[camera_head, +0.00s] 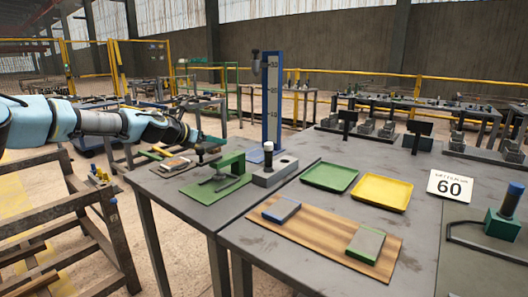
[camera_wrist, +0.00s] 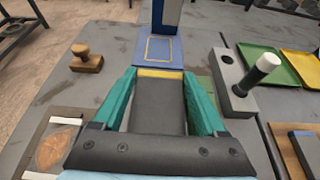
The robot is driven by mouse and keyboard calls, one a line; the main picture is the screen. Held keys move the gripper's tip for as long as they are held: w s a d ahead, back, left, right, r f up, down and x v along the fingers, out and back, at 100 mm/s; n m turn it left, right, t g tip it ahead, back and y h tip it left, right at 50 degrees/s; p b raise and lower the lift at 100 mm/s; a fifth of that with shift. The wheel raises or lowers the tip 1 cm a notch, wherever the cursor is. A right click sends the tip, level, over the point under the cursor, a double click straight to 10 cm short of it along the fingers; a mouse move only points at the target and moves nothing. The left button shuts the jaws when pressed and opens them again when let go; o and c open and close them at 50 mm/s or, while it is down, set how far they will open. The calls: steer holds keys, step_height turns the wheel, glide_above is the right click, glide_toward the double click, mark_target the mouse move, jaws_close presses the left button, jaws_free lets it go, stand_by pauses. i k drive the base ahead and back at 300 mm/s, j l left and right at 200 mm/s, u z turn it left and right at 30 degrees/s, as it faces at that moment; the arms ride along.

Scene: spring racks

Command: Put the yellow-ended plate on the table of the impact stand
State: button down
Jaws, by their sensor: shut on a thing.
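My gripper (camera_wrist: 159,78) has teal fingers and is shut on the yellow-ended plate (camera_wrist: 158,108), a dark grey slab whose yellow end (camera_wrist: 160,73) points away from the wrist. The impact stand's blue table (camera_wrist: 142,50), marked with a yellow rectangle, lies just beyond the plate in the wrist view. The plate appears above the bench and short of the stand's table. In the head view, my gripper (camera_head: 209,142) is left of the stand's blue column (camera_head: 271,97).
A wooden knob (camera_wrist: 84,62) stands left of the stand. A grey block (camera_wrist: 233,92) with a white-capped black post stands right. A green press (camera_head: 229,167) is near my gripper. Green (camera_head: 329,188) and yellow (camera_head: 381,204) trays and a wooden board (camera_head: 312,236) lie farther right.

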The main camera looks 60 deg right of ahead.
mark_target(256, 153)
steer(key=l, duration=1.25)
steer(key=k, duration=0.05)
